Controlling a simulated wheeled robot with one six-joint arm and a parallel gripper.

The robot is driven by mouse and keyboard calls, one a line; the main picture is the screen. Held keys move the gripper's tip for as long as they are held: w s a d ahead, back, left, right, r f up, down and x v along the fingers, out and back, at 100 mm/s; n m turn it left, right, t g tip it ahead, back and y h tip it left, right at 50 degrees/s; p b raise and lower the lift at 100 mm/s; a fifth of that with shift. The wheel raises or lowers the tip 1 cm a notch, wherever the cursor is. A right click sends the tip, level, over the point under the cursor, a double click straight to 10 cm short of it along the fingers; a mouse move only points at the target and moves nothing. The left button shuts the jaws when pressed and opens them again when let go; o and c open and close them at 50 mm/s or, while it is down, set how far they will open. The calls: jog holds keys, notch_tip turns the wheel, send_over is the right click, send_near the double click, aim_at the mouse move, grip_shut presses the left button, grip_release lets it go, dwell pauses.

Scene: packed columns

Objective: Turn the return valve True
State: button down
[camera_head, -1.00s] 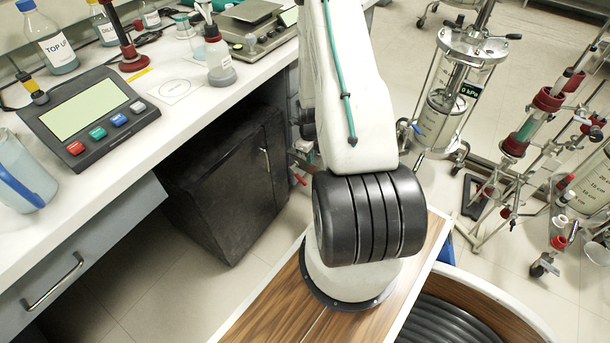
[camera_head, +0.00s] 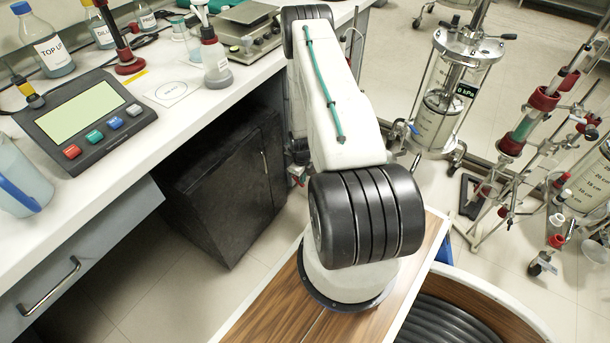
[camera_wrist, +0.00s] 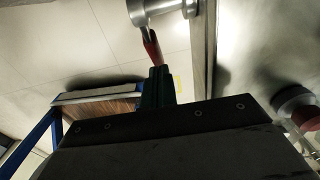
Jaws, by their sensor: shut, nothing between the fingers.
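The return valve shows in the wrist view as a round metal body (camera_wrist: 158,8) with a red-sleeved lever (camera_wrist: 152,48) hanging from it. My gripper (camera_wrist: 160,74) is shut and empty, its dark green fingers pressed together. The fingertips are right at the lower end of the red lever; I cannot tell whether they touch it. In the head view my arm hides the gripper and most of the valve area beside the dark cabinet.
A pale panel (camera_wrist: 257,45) stands right of the valve in the wrist view, with a red-and-grey fitting (camera_wrist: 298,108) at the right edge. In the head view, a white bench (camera_head: 130,165) runs along the left, over a black cabinet (camera_head: 225,185). Glass column stands (camera_head: 450,90) fill the right.

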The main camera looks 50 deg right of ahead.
jog(key=shift+f, duration=0.1)
jog(key=shift+w+f, duration=0.1)
jog(key=shift+f, duration=0.35)
jog(key=shift+r, duration=0.1)
